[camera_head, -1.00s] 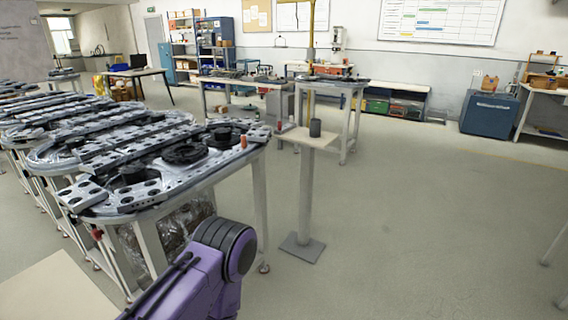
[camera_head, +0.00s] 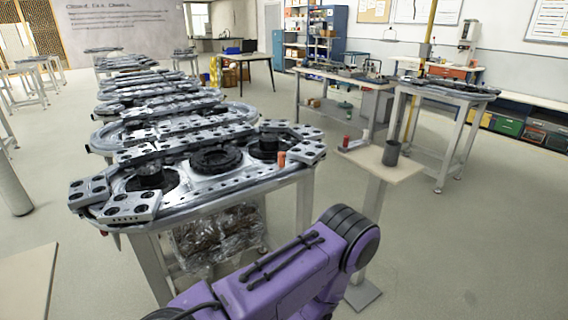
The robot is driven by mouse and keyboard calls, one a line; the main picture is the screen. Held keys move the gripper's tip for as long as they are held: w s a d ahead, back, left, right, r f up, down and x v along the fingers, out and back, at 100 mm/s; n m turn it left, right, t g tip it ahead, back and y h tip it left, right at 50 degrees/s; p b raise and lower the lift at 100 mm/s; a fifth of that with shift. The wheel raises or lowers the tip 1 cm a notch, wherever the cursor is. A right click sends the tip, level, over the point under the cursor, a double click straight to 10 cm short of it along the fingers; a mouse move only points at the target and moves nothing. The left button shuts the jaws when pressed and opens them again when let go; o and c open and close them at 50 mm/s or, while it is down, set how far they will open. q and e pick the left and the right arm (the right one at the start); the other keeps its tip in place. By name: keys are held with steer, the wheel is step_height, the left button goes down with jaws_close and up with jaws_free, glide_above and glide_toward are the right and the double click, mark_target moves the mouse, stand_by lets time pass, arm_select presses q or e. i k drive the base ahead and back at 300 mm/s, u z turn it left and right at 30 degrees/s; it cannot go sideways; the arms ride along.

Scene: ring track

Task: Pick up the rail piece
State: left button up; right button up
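A ring track (camera_head: 235,183) lies on the nearest table, left of centre. Grey metal rail pieces with dark holes sit on it: one at its near left end (camera_head: 131,206), another just behind that (camera_head: 88,191), and one at its right end (camera_head: 307,152). I cannot tell which one is the rail piece of the task. A long straight rail (camera_head: 185,145) runs along the track's far side. A purple link of my own arm is low in the middle, in front of the table. Neither gripper shows.
A small stand (camera_head: 408,170) with a grey cup (camera_head: 391,153) is right of the track table. An orange cylinder (camera_head: 281,160) stands on the track's right end. More track tables reach back on the left. The floor at right is clear.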

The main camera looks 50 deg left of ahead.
mark_target(235, 183)
steer(key=i, duration=0.95)
steer(key=u, duration=2.25)
